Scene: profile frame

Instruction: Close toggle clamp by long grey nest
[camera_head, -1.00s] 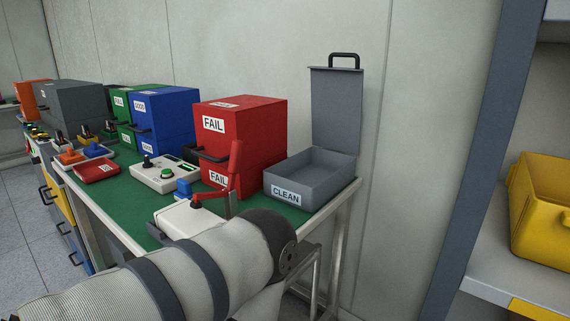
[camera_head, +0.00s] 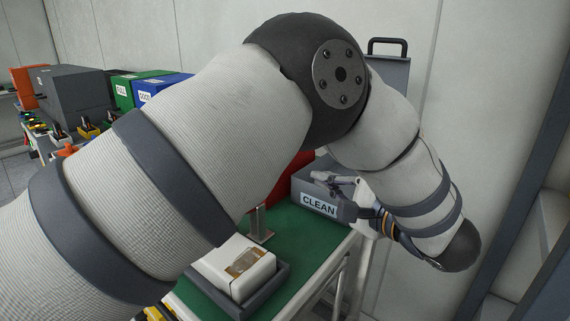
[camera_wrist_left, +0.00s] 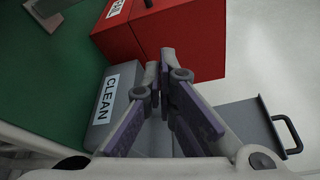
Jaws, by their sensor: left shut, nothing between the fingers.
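The toggle clamp shows in the head view only as a metal bracket (camera_head: 260,224) at the bench's front; my left arm hides its red handle. Beside the bracket, a dark grey nest (camera_head: 283,281) holds a white block (camera_head: 232,262) with a brown patch on top. My right gripper is out of view.
The green bench top (camera_head: 300,235) is clear between the nest and the CLEAN box. Green (camera_head: 123,92) and blue (camera_head: 160,84) bins stand at the back left. A wall is close behind the bench.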

